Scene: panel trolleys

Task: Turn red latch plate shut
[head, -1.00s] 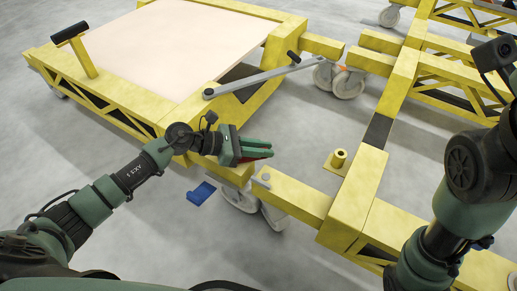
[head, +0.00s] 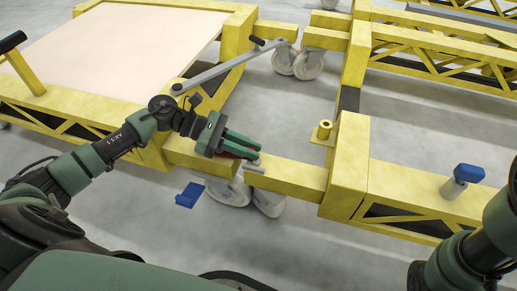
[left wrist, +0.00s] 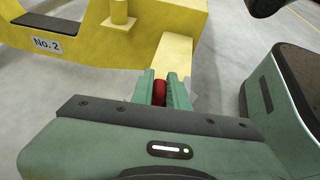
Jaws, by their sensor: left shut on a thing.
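The red latch plate (head: 236,153) shows as a small red part between the fingers of my left gripper (head: 240,146), at the gap between two yellow trolley beams. My left gripper is shut on it; the fingers hide most of the plate. In the left wrist view, a red rounded part (left wrist: 160,92) sits between the two green fingers, with the end of a yellow beam (left wrist: 173,58) just beyond. How far the plate is turned cannot be told. My right arm shows at the lower right of the head view; its gripper is out of view.
A trolley with a pale panel (head: 120,50) stands at the left, with a grey bar (head: 215,75) at its corner. A blue pedal (head: 189,195) sits low beside the wheels.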

